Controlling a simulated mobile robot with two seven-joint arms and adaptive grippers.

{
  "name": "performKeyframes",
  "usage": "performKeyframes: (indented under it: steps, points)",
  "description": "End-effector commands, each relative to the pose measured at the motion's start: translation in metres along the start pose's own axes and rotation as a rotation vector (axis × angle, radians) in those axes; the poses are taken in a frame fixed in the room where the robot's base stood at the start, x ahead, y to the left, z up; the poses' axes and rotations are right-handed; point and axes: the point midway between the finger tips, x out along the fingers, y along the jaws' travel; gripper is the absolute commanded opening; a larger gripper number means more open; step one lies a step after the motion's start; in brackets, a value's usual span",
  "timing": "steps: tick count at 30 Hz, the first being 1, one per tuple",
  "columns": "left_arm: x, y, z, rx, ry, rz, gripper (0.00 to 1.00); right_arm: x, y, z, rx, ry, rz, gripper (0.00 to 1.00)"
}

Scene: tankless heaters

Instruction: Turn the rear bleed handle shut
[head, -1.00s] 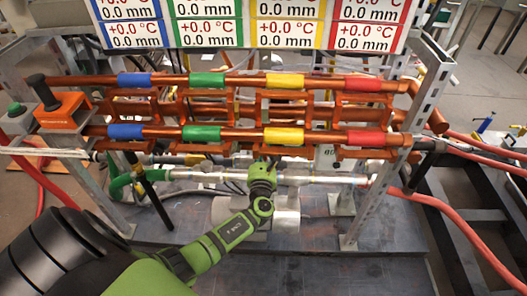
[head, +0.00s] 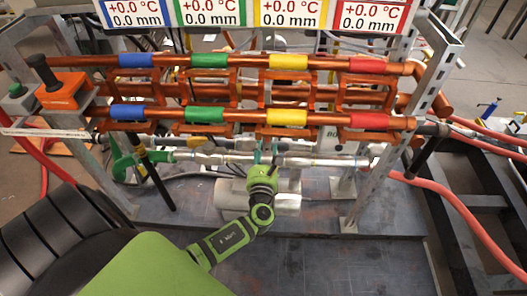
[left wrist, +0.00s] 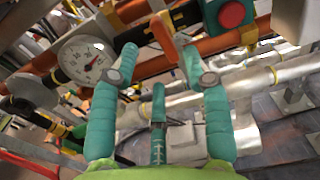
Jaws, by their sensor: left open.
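My left gripper (head: 266,158) reaches in from the lower left in the head view, in front of the lower silver pipes and below the pipe with colour bands. In the left wrist view its two long teal fingers (left wrist: 159,58) are spread open, with a shorter teal, white-marked part between them. A copper-orange piece (left wrist: 163,36) shows between and beyond the fingertips. I cannot tell whether it is the rear bleed handle, and I cannot pick out that handle surely in either view. Nothing is seen gripped. My right gripper is not in view.
A round gauge (left wrist: 86,60) is left of the fingers, and a red button (left wrist: 232,13) is at upper right. Copper pipes with coloured bands (head: 287,117) cross the metal frame. A black-topped orange box (head: 66,92) stands left. The dark base plate (head: 300,262) is clear in front.

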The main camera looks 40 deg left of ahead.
Motion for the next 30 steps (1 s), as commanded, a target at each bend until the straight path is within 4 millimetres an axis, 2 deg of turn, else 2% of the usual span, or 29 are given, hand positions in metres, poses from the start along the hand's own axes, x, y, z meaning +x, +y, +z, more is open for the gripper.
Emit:
performKeyframes:
  steps: [3, 9, 26, 28, 30]
  points:
    - [-0.023, 0.0, -0.001, 0.001, 0.002, -0.001, 0.48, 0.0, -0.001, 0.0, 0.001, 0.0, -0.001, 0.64]
    - [-0.043, 0.0, 0.0, 0.001, 0.0, 0.0, 0.48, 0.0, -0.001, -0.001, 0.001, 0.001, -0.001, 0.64]
    - [-0.046, 0.0, 0.0, 0.001, -0.001, 0.0, 0.48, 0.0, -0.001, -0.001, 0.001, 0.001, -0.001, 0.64]
    - [-0.047, 0.001, -0.003, -0.003, 0.007, 0.001, 0.48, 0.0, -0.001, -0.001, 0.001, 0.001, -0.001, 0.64]
    - [-0.048, 0.003, -0.015, -0.027, 0.042, 0.002, 0.48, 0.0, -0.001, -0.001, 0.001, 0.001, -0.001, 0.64]
